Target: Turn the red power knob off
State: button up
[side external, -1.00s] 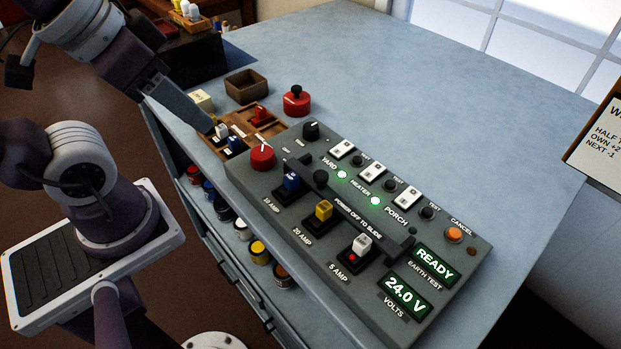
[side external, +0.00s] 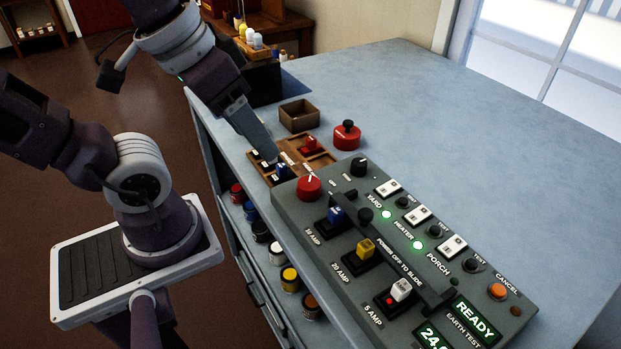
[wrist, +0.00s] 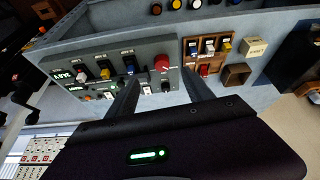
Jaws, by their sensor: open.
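The red power knob (side external: 309,187) sits at the far left corner of the grey control panel (side external: 290,212), with a pale pointer line on top. It also shows in the wrist view (wrist: 162,63), beyond and between my fingers. My gripper (side external: 270,160) is over the wooden fuse tray, a little left of and behind the knob, and does not touch the knob. In the wrist view my gripper (wrist: 165,90) has its two fingers spread with nothing between them.
The wooden tray (side external: 318,160) with spare fuses lies beside the panel. An empty brown box (side external: 299,115) and a red round item with a black knob (side external: 347,135) stand behind. The back right of the bench is clear.

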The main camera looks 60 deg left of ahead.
jog(key=w+f+n+g+h, duration=0.1)
jog(key=w+f+n+g, duration=0.1)
jog(key=w+n+g, duration=0.25)
jog(key=n+g+h, duration=0.3)
jog(key=n, duration=0.4)
send_near(310, 183)
jog(key=f, duration=0.1)
jog(key=x, duration=0.7)
jog(key=shift+s+d+f, duration=0.2)
jog(key=shift+d+f, duration=0.05)
grip_shut()
